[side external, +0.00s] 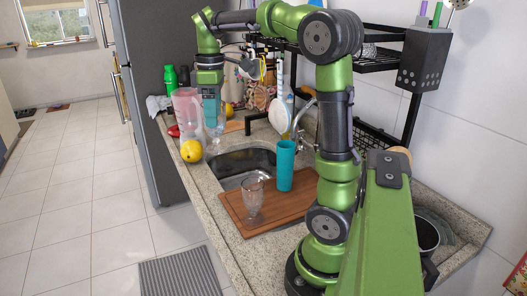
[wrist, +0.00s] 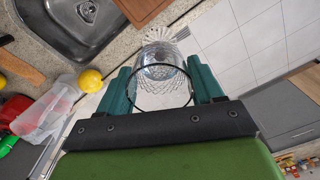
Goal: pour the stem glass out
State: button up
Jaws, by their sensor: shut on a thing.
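My gripper (wrist: 163,88) is shut on a clear stem glass (wrist: 162,72) with a cut diamond pattern, one teal finger on each side. In the wrist view its round rim is nearer the camera and its foot farther away. I cannot tell what is inside it. In the side external view my gripper (side external: 212,112) points down beside the sink's far end, and the held glass (side external: 218,129) shows only faintly. Another clear stemmed glass (side external: 253,197) stands upright on the wooden board (side external: 285,217). The steel sink (side external: 240,163) lies between the board and my gripper.
A pinkish clear pitcher (side external: 186,110) and a yellow fruit (side external: 191,151) are close to my gripper. A teal cup (side external: 285,166) stands on the board. A green bottle (side external: 170,79) is behind, and a black rack (side external: 380,60) hangs over the counter. Open floor lies left of the counter.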

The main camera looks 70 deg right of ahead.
jog(key=w+a+m, duration=0.2)
jog(key=w+a, duration=0.7)
jog(key=w, duration=0.2)
jog(key=s+d+f, duration=0.3)
jog(key=d+f, duration=0.1)
jog(key=d, duration=0.8)
jog(key=s+d+f+m, duration=0.15)
jog(key=d+f, duration=0.25)
jog(key=d, duration=0.7)
jog(key=s+d+f, duration=0.3)
jog(key=d+f, duration=0.1)
jog(key=d, duration=0.8)
jog(key=s+a+f+t+h, duration=0.2)
jog(key=a+f+h, duration=0.4)
jog(key=h, duration=0.4)
jog(key=shift+a+f+t, duration=0.3)
jog(key=shift+f, duration=0.2)
